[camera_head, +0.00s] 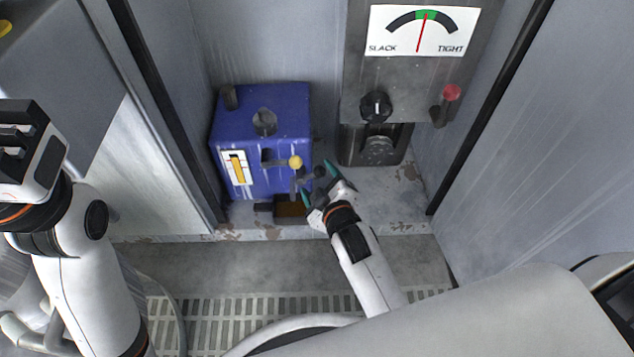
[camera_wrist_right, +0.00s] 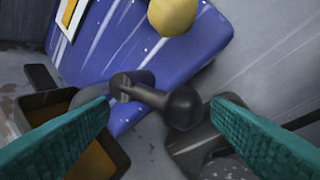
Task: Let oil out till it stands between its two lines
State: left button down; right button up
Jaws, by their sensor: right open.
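The blue oil tank (camera_head: 285,105) stands on the cabinet floor. Its white sight gauge (camera_head: 226,156) shows a yellow-orange oil column; the level against its lines is too small to read. A yellow-knobbed lever (camera_head: 295,162) sticks out of the front. Below it is a black-knobbed drain handle (camera_head: 320,172), also in the right wrist view (camera_wrist_right: 184,107). A small tray (camera_head: 290,211) with brown liquid sits under it. My right gripper (camera_head: 316,180) is open, its teal fingers either side of the black knob without visible grip. My left gripper (camera_head: 25,150) is at the far left, its fingertips not clear.
Right of the tank is a grey panel with a slack-tight dial (camera_head: 421,31), a black knob (camera_head: 376,106) and a red-topped lever (camera_head: 450,93). Cabinet walls close in on both sides. A floor grating (camera_head: 215,315) lies in front.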

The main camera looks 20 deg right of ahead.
jog(key=shift+x, duration=0.8)
